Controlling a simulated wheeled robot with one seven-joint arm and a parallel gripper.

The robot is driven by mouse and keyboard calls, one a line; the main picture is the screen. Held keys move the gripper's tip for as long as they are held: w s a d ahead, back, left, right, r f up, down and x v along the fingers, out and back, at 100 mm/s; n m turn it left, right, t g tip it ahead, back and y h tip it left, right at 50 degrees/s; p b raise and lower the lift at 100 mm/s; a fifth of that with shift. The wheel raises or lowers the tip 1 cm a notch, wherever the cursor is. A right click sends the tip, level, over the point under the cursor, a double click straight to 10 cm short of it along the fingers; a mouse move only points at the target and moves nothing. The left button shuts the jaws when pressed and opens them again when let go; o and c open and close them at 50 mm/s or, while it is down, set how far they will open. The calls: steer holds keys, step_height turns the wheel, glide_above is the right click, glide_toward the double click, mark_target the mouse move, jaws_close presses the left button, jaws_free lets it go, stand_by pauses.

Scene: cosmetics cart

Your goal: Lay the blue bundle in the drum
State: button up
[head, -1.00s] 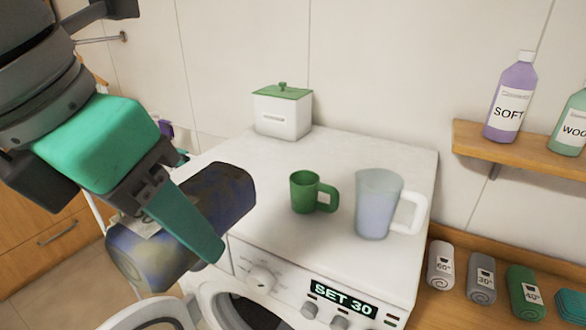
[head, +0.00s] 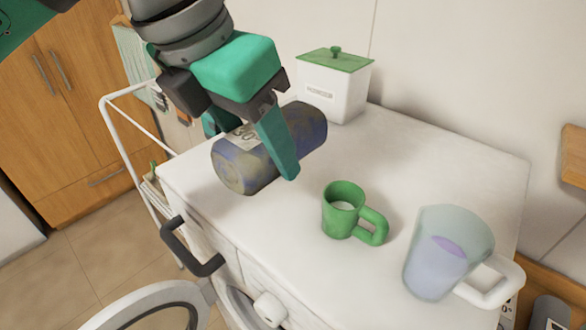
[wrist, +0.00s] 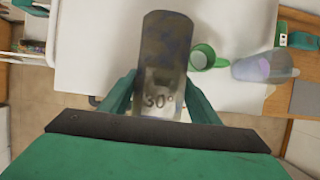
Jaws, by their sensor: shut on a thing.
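My gripper (head: 262,143) is shut on the blue bundle (head: 307,128), a mottled blue-and-tan roll with a "30°" label. It holds the roll lying sideways, apparently above the left part of the white washing machine top. The wrist view shows the roll (wrist: 166,45) between the two teal fingers, label towards me. The washer's round door (head: 105,318) stands open at the bottom of the head view. The drum opening is mostly hidden below the picture's edge.
A green mug (head: 341,215) and a translucent jug (head: 440,265) with purple liquid stand on the washer top (head: 440,165). A white box with a green lid (head: 334,90) stands at the back. A white rack (head: 128,97) and dark handle (head: 190,250) are at left.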

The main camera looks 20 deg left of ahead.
steer(key=w, duration=0.1)
steer(key=w+f, duration=0.1)
steer(key=w, duration=0.2)
steer(key=shift+f, duration=0.35)
steer(key=w+f, duration=0.2)
steer(key=f, duration=0.1)
steer(key=w+f, duration=0.2)
steer(key=shift+a+f, duration=0.1)
steer(key=shift+a, duration=0.1)
steer(key=shift+w+f, duration=0.15)
steer(key=shift+f, duration=0.8)
steer(key=shift+w+f, duration=0.15)
steer(key=shift+f, duration=0.8)
steer(key=shift+f, duration=0.1)
steer(key=o, duration=1.3)
